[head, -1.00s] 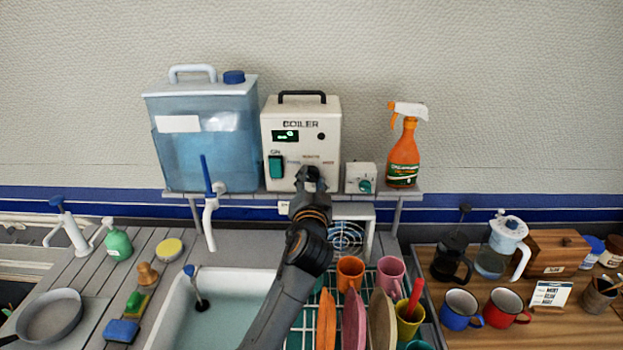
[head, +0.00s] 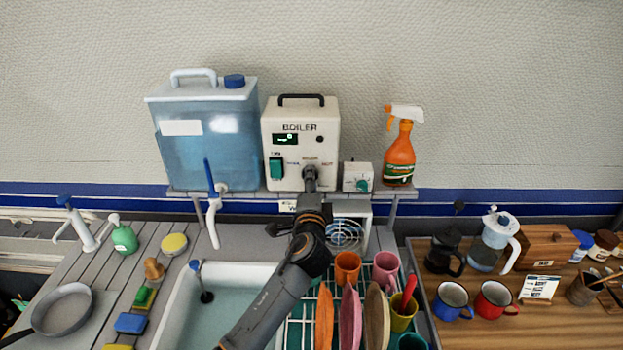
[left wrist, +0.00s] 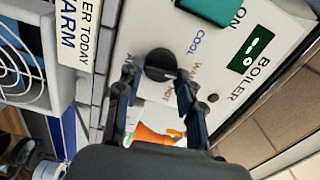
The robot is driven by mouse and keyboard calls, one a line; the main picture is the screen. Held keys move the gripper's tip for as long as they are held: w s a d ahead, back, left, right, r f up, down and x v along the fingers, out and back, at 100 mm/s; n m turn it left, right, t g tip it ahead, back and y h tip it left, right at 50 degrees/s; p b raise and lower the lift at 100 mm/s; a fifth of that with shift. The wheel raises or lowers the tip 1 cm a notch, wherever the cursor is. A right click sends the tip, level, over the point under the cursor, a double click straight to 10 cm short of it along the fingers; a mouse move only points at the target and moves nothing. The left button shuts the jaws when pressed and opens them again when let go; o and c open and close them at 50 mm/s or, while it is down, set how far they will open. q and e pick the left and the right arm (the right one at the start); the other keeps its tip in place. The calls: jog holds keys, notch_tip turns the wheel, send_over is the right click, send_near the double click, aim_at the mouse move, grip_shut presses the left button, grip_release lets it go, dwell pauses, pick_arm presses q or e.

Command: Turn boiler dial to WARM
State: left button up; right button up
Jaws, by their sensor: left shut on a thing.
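The boiler (head: 300,120) is a white box with a black handle, a lit green display and a green ON switch. It stands on a shelf above the sink. Its round black dial (left wrist: 158,64) shows in the left wrist view, with COOL, WARM and HOT lettering beside it. My left gripper (left wrist: 154,78) has one finger on each side of the dial, shut on it. In the head view my left gripper (head: 310,182) covers the lower boiler front and hides most of the dial. I cannot tell which word the dial points at. My right gripper is not in view.
A blue water tank (head: 208,140) stands left of the boiler. Below are the sink (head: 185,310), a dish rack with plates (head: 349,315) and a small fan (head: 345,235).

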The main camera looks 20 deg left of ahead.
pick_arm(q)
jog(key=shift+w+a+r+m, duration=0.1)
jog(key=shift+a+r+m, duration=0.1)
jog(key=shift+r+m, duration=0.15)
dwell(0.3)
jog(key=o, duration=1.2)
jog(key=shift+f, duration=0.1)
jog(key=shift+c, duration=0.2)
jog(key=shift+w+a+f, duration=0.1)
jog(key=shift+w+f, duration=0.05)
jog(key=shift+f, duration=0.05)
jog(key=v, duration=1.2)
